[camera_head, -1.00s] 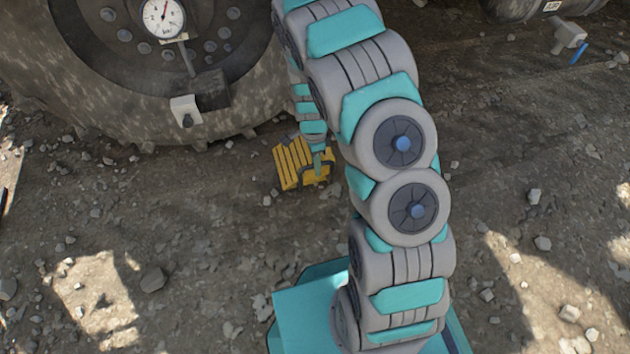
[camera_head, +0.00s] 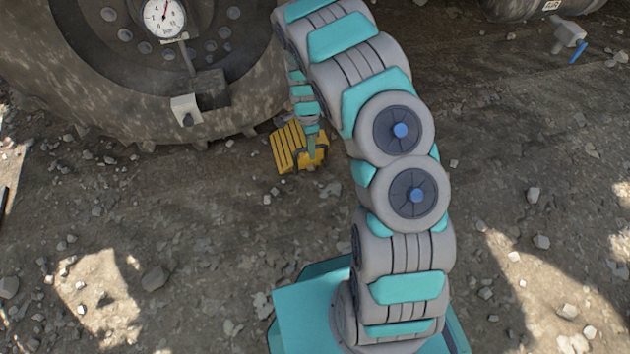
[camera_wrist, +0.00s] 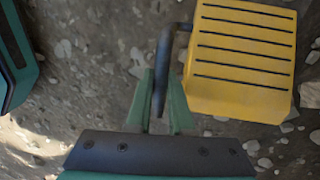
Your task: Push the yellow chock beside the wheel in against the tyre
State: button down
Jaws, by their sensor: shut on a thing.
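The yellow chock (camera_head: 287,148) lies on the ground beside the big tyre (camera_head: 75,105), near its lower right edge in the head view. A narrow strip of ground seems to show between them, but my arm partly hides this spot. In the wrist view the chock (camera_wrist: 240,60) is a grooved yellow block at upper right, with a dark bent handle (camera_wrist: 165,62) on its left side. My gripper (camera_wrist: 160,95) is shut on that handle, its green fingers either side of it. In the head view my gripper (camera_head: 311,150) is at the chock's right side.
A pressure gauge (camera_head: 163,18) and a grey box (camera_head: 186,110) are on the wheel above and left of the chock. A pipe fitting with a blue lever (camera_head: 578,52) is at upper right. Loose stones lie around on otherwise open ground.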

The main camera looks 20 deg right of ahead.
jog(key=w+b, duration=0.3)
jog(key=w, duration=0.8)
jog(key=shift+f, duration=0.15)
jog(key=shift+w+b, duration=0.35)
jog(key=shift+w, duration=0.45)
jog(key=shift+a, duration=0.2)
jog(key=shift+a, duration=0.8)
jog(key=shift+c, duration=1.6)
grip_release()
jog(key=shift+r, duration=0.2)
